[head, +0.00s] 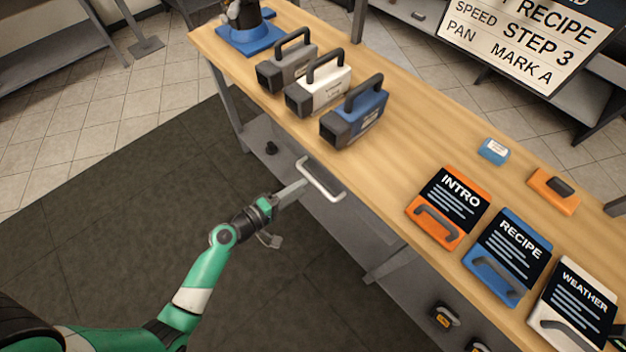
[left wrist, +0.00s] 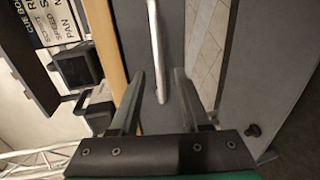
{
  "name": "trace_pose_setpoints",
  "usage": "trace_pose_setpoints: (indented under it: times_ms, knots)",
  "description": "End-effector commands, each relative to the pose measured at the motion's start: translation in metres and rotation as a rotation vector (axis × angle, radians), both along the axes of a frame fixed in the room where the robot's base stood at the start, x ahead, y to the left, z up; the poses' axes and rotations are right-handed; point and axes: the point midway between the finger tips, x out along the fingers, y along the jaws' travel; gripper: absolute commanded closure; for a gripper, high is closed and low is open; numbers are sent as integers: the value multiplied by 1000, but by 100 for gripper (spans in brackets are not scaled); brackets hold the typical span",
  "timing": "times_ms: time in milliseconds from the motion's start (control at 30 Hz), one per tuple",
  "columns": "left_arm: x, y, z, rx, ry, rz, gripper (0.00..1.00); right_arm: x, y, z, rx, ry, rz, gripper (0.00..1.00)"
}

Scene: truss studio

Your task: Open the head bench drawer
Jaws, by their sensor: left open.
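The head bench drawer has a pale bar handle (head: 320,180) under the front edge of the wooden bench top. The drawer front around it is grey and looks closed, though the bench top partly hides it. In the left wrist view the handle (left wrist: 156,55) runs lengthwise between and ahead of the two open fingers (left wrist: 160,85). No contact with it is clear. My right gripper is out of view.
Grey, white and blue cameras (head: 358,112) stand on the bench top (head: 410,120) above the drawer. Orange, blue and white cue boards (head: 507,250) lie farther right. A lower shelf (head: 268,140) runs beneath. Dark mat floor (head: 150,200) in front is clear.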

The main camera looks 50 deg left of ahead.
Motion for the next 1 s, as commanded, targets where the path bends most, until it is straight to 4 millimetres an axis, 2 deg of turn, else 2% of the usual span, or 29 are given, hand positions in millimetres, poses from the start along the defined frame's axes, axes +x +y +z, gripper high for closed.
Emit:
trace_pose_setpoints:
  times_ms: [100,233,367,600,667,867,1000]
  knots:
    - [27,-1,-7,2,-2,-2,53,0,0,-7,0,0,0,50]
    - [47,-1,-11,1,-1,-1,53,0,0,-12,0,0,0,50]
    - [56,0,-12,1,0,0,53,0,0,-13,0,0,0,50]
    - [57,0,-12,0,0,1,53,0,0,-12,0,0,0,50]
    - [57,-1,-12,0,0,1,62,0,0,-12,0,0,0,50]
    - [56,0,-12,0,0,1,98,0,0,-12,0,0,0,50]
    - [56,-1,-12,1,0,1,100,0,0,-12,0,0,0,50]
